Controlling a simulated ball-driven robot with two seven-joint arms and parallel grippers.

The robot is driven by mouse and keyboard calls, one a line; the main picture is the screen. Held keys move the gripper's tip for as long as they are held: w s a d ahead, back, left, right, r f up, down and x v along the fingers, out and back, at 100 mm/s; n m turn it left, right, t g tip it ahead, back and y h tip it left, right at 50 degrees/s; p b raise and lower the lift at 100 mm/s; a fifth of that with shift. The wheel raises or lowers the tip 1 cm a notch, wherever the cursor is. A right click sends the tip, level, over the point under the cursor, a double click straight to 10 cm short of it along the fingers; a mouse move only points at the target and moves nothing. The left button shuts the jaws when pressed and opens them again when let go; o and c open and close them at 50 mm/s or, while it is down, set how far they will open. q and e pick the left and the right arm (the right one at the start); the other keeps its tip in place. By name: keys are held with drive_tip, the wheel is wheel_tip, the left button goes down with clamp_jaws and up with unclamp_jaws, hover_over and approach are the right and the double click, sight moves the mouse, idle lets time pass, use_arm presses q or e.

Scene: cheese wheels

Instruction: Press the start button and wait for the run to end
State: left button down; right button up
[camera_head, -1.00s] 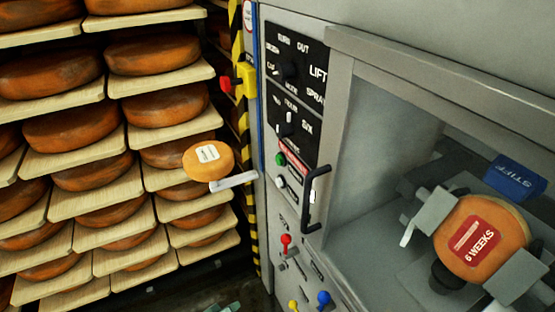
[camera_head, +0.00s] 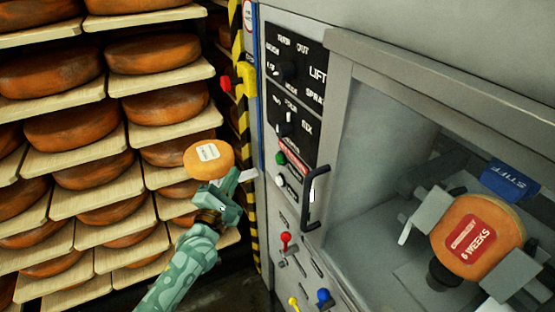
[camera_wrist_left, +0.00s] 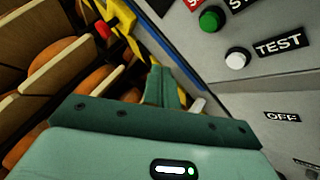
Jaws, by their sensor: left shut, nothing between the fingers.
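The green button (camera_head: 280,158) is on the grey machine's front panel, above a white button (camera_head: 280,181). In the left wrist view the green button (camera_wrist_left: 210,20) is near the top edge, beside a label cut off after "ST". The white button (camera_wrist_left: 238,58) sits below it beside a "TEST" label. My left gripper (camera_head: 234,175) is shut and empty, left of the panel and apart from both buttons. Its closed fingers also show in the left wrist view (camera_wrist_left: 165,85), pointing up, left of the buttons. My right gripper is not in view.
A black handle (camera_head: 314,198) stands out right of the buttons. A red-and-yellow switch (camera_head: 239,82) is on the striped post. A labelled cheese (camera_head: 208,158) is behind my gripper. Racks of cheese wheels fill the left. A "6 WEEKS" cheese (camera_head: 500,247) is clamped in the machine.

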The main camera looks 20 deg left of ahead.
sight(279, 159)
use_arm(q)
drive_tip(key=w+d+b, duration=0.2)
drive_tip(key=w+d, duration=0.4)
drive_tip(key=shift+w, duration=0.3)
idle(1.2)
drive_tip(key=shift+w+d, duration=0.1)
drive_tip(key=shift+w, duration=0.05)
idle(0.9)
drive_tip(key=shift+w+d, duration=0.15)
drive_tip(key=shift+w, duration=0.05)
